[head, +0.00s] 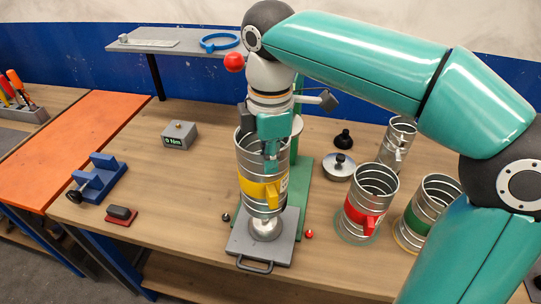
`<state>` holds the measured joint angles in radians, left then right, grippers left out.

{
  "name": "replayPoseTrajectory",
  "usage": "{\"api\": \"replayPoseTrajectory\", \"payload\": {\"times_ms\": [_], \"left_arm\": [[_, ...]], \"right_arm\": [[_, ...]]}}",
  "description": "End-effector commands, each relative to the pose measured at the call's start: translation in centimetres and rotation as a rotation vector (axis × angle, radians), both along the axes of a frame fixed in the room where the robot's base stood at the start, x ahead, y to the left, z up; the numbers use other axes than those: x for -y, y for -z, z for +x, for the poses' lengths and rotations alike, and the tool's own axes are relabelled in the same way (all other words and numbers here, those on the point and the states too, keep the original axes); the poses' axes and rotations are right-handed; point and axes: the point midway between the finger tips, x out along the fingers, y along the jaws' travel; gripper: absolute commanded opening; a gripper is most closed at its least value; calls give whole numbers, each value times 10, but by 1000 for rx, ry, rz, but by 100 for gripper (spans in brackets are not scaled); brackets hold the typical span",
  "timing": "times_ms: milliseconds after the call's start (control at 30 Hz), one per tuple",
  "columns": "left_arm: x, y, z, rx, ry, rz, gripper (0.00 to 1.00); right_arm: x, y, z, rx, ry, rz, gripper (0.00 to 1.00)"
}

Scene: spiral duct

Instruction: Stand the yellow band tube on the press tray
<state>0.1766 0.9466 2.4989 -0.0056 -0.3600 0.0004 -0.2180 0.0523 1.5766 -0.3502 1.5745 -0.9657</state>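The yellow band tube (254,188) is an open spiral metal cylinder with a yellow band and a yellow tab low on its front. My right gripper (270,158) reaches down from above to its upper part and appears shut on its wall; the exact finger contact is partly hidden. The grey press tray (281,250), with a dark front handle, lies below. A round silver disc (265,230) on the tray shows beneath the tube's lower edge, so the tube appears held above it, roughly upright. My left gripper is not in view.
The green press (300,200) stands behind the tube. A red band tube (366,203) and a green band tube (428,208) stand at right, with a plain tube (398,143) behind. A blue fixture (98,178) is at left.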

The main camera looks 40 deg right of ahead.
Motion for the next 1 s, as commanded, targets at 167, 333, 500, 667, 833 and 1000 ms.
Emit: {"api": "replayPoseTrajectory", "payload": {"times_ms": [167,333,500,667,833,1000], "left_arm": [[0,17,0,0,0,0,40],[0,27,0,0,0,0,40],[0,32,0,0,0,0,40],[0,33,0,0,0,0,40],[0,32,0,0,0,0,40],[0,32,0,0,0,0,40]], "right_arm": [[0,20,0,1,1,0,0],[1,34,0,1,2,0,0],[1,41,0,2,2,0,0],[1,42,-1,2,3,0,0],[1,42,-1,2,4,0,0],[2,42,-1,2,5,0,0]]}}
